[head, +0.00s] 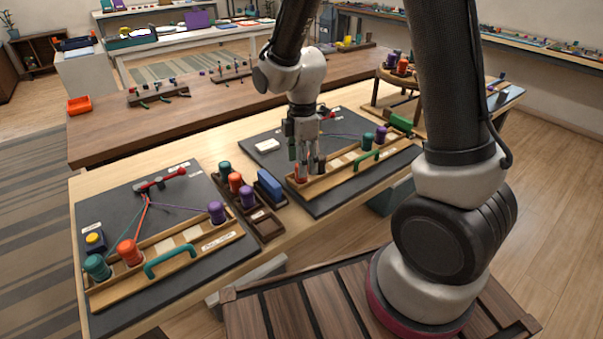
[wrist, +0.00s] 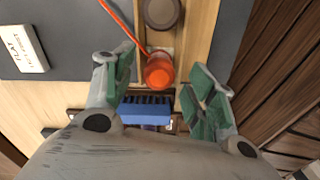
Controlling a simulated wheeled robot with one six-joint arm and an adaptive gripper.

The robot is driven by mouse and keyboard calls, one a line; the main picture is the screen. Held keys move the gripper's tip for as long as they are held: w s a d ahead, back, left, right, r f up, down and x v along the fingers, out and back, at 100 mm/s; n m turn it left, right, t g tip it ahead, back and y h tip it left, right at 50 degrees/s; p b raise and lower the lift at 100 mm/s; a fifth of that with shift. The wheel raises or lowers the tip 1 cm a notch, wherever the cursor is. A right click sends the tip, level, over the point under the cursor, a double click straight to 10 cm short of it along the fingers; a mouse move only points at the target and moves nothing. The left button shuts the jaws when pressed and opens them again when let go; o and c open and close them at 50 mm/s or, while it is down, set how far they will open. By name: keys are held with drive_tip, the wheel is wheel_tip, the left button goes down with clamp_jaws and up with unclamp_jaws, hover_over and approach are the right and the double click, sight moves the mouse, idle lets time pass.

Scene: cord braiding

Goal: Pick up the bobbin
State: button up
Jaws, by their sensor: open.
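An orange bobbin (head: 301,173) stands at the left end of the wooden rack (head: 340,172) on the right-hand dark board. In the wrist view the orange bobbin (wrist: 160,70) has an orange cord running up to the left. My gripper (head: 308,163) points down at this bobbin and partly hides it in the head view. In the wrist view my gripper (wrist: 162,86) is open, with one green-padded finger on each side of the bobbin and gaps between. I cannot tell how far down the fingers reach. A purple bobbin (head: 381,135) and a teal bobbin (head: 367,141) stand at the rack's right end.
A blue brush (head: 270,187) lies close by; it also shows in the wrist view (wrist: 146,110). A tray (head: 263,222) holds more bobbins. The left board (head: 200,270) has teal, orange and purple bobbins.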

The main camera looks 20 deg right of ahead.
wheel_tip(320, 180, down, 2)
drive_tip(key=shift+f, duration=0.2)
drive_tip(key=c, duration=1.1)
